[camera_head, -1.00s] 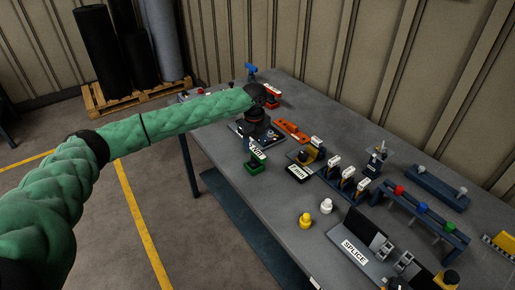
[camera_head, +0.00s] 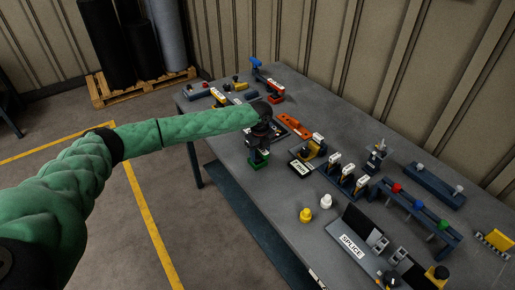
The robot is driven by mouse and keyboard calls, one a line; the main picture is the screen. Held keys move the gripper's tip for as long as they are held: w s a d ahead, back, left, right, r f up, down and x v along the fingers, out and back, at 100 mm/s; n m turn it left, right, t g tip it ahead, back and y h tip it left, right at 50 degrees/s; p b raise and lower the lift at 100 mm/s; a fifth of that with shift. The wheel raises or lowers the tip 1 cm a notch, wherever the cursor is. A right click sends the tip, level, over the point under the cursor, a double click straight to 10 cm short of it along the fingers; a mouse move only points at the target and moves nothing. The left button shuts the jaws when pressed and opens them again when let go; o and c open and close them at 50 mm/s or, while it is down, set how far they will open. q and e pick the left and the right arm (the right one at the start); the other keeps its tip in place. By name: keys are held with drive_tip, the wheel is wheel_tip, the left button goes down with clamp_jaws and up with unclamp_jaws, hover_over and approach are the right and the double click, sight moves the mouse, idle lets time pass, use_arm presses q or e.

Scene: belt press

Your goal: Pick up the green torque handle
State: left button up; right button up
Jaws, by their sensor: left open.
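The green torque handle (camera_head: 443,224) appears to be the green-topped piece in a dark blue rack (camera_head: 452,238) at the right of the table, beside a blue handle (camera_head: 420,205) and a red handle (camera_head: 397,188). My left gripper (camera_head: 258,153) points down at the table's left part, far left of the rack. It is open and in front of a small green-based block (camera_head: 257,165), which it partly hides; I cannot tell whether they touch. My right gripper is not in view.
On the grey table (camera_head: 270,195) stand a yellow knob (camera_head: 305,215), a white knob (camera_head: 325,202) and a block marked SPLICE (camera_head: 350,246). Several small fixtures stand between the gripper and the rack. Behind the rack lies a dark blue bar (camera_head: 430,184).

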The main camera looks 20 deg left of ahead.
use_arm(q)
drive_tip(key=shift+f, duration=0.1)
drive_tip(key=shift+c, duration=0.2)
clamp_jaws()
drive_tip(key=shift+r, duration=0.2)
